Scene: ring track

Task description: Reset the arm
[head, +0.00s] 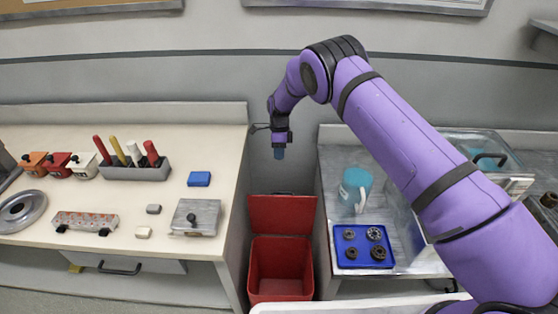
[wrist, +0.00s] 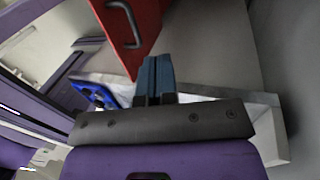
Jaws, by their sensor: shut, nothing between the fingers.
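My purple arm reaches up from the lower right and bends down at the far end in the head view. My gripper (head: 279,154) points downward in the gap between the two counters, above the red bin (head: 281,268). Its blue fingers are shut with nothing between them and touch nothing that I can see.
The left counter (head: 120,195) holds a rack of colored-handled tools (head: 135,168), a blue block (head: 199,179) and a grey plate with a knob (head: 195,217).

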